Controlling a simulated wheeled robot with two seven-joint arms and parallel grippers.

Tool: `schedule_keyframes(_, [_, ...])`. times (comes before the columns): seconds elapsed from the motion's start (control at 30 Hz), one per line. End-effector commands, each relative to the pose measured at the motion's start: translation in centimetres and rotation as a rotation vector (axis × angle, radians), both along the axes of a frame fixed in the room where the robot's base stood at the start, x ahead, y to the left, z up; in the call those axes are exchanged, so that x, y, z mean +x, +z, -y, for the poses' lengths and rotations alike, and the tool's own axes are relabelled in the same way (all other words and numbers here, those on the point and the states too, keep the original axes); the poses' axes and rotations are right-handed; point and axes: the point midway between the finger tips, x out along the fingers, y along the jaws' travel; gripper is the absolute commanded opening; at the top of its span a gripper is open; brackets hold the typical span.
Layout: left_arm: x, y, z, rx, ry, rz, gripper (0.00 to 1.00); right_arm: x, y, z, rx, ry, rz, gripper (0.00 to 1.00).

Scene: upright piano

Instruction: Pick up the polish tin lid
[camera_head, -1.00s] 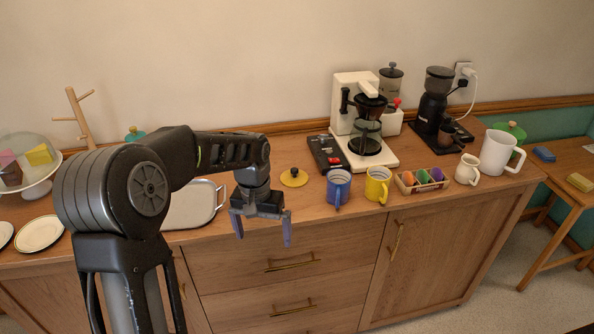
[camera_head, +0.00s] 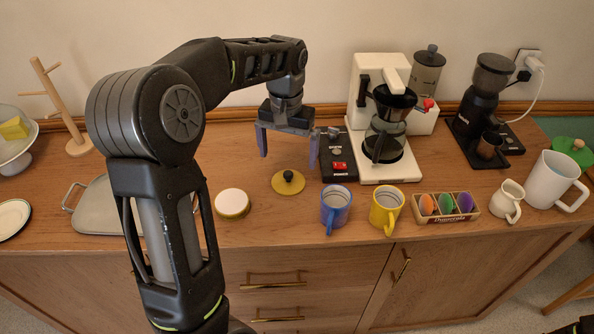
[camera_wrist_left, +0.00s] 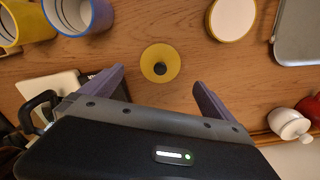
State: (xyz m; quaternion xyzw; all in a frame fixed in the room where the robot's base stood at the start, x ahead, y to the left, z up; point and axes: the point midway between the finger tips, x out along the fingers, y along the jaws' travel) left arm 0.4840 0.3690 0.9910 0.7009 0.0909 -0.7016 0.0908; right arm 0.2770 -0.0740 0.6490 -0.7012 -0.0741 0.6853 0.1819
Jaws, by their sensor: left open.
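The polish tin lid (camera_head: 288,181) is a flat yellow disc with a black knob, lying on the wooden counter. It also shows near the middle of the left wrist view (camera_wrist_left: 168,54). The tin (camera_head: 232,204), yellow with a pale top, stands to the left of the lid. My left gripper (camera_head: 288,158) is open and empty, fingers pointing down, above and just behind the lid in the head view. In the left wrist view the lid lies between and just beyond the fingertips (camera_wrist_left: 158,80), apart from both. My right gripper does not show.
A blue mug (camera_head: 335,208) and a yellow mug (camera_head: 385,210) stand right of the lid. A black device with a red button (camera_head: 338,167) and the coffee maker (camera_head: 382,172) are close to the gripper's right. A metal tray (camera_head: 97,208) lies left. Counter around the lid is clear.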

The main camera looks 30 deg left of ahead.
Motion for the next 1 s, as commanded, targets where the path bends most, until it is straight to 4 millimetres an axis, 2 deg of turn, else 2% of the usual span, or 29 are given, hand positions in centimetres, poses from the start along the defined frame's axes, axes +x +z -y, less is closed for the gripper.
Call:
schedule_keyframes(0.23, [0.0, -0.3, 0.0, 0.000, 0.000, -0.001, 1.00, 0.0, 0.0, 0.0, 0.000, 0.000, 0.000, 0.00])
schedule_keyframes(0.5, [0.0, -2.6, 0.0, -0.001, -0.001, -0.002, 1.00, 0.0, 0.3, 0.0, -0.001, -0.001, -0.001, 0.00])
schedule_keyframes(0.83, [0.0, -2.9, 0.0, 0.000, 0.000, -0.001, 1.00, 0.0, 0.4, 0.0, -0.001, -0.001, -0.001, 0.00])
schedule_keyframes(1.0, [0.2, -4.7, -0.1, 0.000, -0.001, -0.005, 1.00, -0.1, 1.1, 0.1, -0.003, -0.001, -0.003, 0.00])
